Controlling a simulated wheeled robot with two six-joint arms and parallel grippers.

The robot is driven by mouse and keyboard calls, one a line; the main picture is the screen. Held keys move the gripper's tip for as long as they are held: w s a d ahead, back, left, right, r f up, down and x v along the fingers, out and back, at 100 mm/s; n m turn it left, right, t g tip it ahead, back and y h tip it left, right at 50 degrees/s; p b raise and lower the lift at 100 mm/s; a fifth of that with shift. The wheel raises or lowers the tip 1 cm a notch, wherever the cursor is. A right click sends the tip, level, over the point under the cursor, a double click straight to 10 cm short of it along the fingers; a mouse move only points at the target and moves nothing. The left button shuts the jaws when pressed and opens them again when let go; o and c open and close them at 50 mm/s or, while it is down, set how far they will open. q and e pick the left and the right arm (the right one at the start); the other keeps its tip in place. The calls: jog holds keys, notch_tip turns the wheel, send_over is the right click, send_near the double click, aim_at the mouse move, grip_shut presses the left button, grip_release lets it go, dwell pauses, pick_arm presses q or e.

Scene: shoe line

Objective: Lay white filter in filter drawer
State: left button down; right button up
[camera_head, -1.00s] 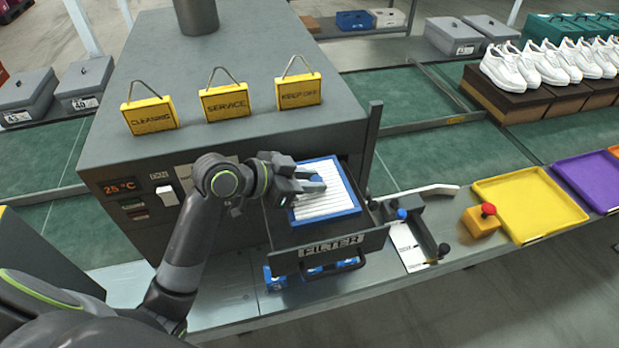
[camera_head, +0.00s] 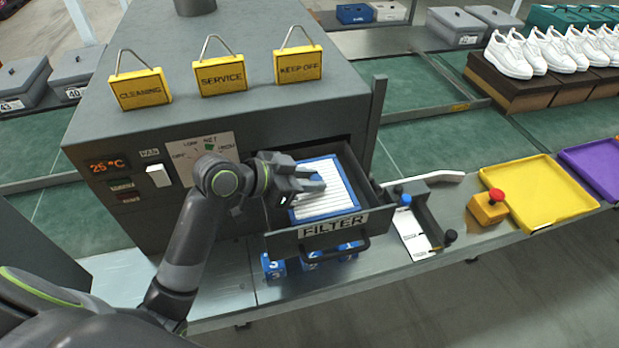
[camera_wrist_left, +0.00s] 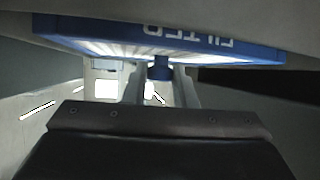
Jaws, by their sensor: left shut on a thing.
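The white filter (camera_head: 338,197) has white pleats and a blue frame. It lies roughly flat within the outline of the open filter drawer (camera_head: 375,222), whose front is labelled FILTER. I cannot tell whether it touches the drawer floor. My left gripper (camera_head: 314,180) reaches over it from the left, shut on a small blue knob at its middle. In the left wrist view, the fingers (camera_wrist_left: 160,80) close on that knob under the blue frame (camera_wrist_left: 200,38). The gripper hides part of the filter's left side. My right gripper is not in view.
The grey machine (camera_head: 240,125) rises behind the drawer, carrying yellow signs (camera_head: 222,80). Small blue blocks (camera_head: 272,267) sit below the drawer. Right of it are a grey fixture (camera_head: 422,215), a red button on a yellow box (camera_head: 488,208) and a yellow tray (camera_head: 540,195).

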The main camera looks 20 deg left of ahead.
pick_arm(q)
jog(key=shift+f+b, duration=0.45)
jog(key=shift+f, duration=0.25)
jog(key=c, duration=1.1)
grip_release()
jog(key=shift+r, duration=0.15)
